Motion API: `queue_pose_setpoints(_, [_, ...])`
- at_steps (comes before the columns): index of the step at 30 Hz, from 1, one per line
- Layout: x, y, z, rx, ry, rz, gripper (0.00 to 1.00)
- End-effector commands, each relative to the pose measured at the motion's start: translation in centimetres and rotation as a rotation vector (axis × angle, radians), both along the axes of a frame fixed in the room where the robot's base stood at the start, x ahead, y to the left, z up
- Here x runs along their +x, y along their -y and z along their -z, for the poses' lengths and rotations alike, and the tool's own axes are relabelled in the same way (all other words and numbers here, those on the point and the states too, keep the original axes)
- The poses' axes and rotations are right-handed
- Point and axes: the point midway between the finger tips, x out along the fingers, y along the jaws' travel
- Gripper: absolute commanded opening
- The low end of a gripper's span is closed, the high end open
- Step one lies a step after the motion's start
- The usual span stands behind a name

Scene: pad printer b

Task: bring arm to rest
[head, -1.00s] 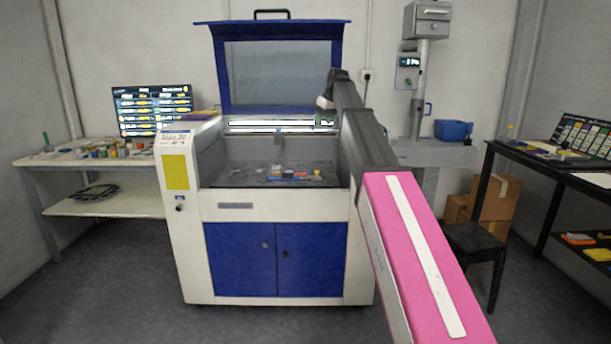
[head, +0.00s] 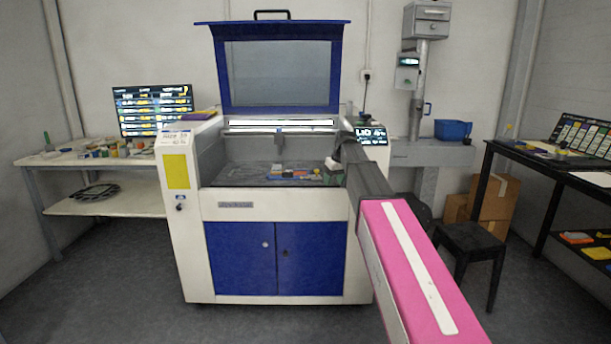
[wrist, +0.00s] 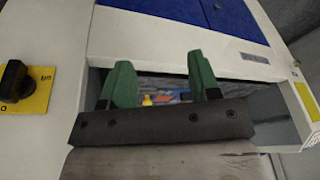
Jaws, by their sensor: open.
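My arm reaches from the lower right of the head view toward the machine, with its pink link nearest. My gripper (head: 331,178) is at the right side of the machine's open bay, largely hidden by the arm. In the wrist view its two green fingers (wrist: 160,82) stand apart with nothing held between them. The pad printer (head: 275,204) is white and blue with its lid (head: 279,66) raised. Small coloured pieces (head: 290,174) lie on its dark bed; some also show beyond the fingers in the wrist view (wrist: 165,97).
The machine's right side wall and front rim (head: 270,198) are close to my arm. A black stool (head: 470,240) stands to the right of the arm. Benches flank the machine at left (head: 75,161) and right. The floor in front is clear.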

Motion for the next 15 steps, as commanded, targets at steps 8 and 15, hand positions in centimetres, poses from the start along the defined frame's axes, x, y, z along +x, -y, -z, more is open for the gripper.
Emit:
queue_pose_setpoints(8, [-9.1,2.6,12.4,-0.031,-0.084,0.160,0.56])
queue_pose_setpoints(15, [-17.4,4.7,20.7,-0.061,-0.146,0.292,0.56])
